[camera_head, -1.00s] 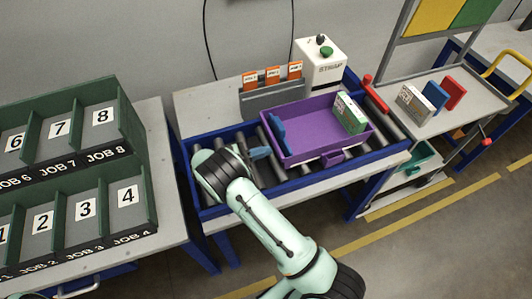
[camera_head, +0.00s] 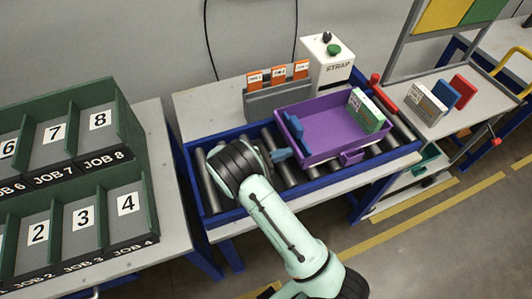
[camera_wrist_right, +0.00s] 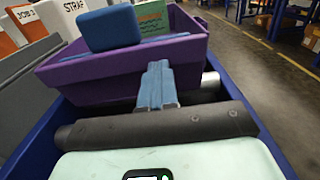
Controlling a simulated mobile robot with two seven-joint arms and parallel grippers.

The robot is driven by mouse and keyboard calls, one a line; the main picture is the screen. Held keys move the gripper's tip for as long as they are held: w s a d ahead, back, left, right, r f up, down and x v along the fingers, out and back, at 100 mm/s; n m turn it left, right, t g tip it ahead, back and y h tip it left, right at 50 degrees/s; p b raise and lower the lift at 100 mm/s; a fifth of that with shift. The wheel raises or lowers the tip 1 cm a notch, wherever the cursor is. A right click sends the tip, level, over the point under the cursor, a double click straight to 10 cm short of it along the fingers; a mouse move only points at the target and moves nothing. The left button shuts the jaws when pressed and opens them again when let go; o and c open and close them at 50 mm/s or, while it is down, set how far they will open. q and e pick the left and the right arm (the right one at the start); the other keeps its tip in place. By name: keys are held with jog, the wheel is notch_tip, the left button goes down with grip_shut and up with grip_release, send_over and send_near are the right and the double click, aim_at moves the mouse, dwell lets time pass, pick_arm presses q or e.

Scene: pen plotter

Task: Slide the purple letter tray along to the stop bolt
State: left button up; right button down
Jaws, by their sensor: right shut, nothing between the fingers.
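The purple letter tray (camera_head: 335,130) sits on the roller conveyor (camera_head: 213,186), towards its right end. A green and white box (camera_head: 366,111) stands at its right end inside, and a blue item (camera_head: 294,130) is at its left end. My right gripper (camera_head: 281,155) is shut and empty, its fingertips at the tray's left end. In the right wrist view the shut blue fingers (camera_wrist_right: 157,86) point at the tray wall (camera_wrist_right: 110,80) and seem to meet it. A red part (camera_head: 375,79), perhaps the stop bolt, stands at the conveyor's right end. My left gripper is out of view.
A white STRAP machine (camera_head: 328,66) with a green button stands behind the conveyor, beside a grey holder (camera_head: 277,98) with orange cards. Green numbered bins (camera_head: 75,190) stand left. A table (camera_head: 462,103) at the right holds several small boxes.

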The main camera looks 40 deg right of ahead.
jog(key=x, duration=0.3)
jog(key=shift+w+d+p, duration=0.1)
jog(key=shift+w+p, duration=0.15)
jog(key=shift+p, duration=0.05)
send_over(318, 151)
jog(key=shift+w, duration=0.1)
jog(key=shift+r, duration=0.1)
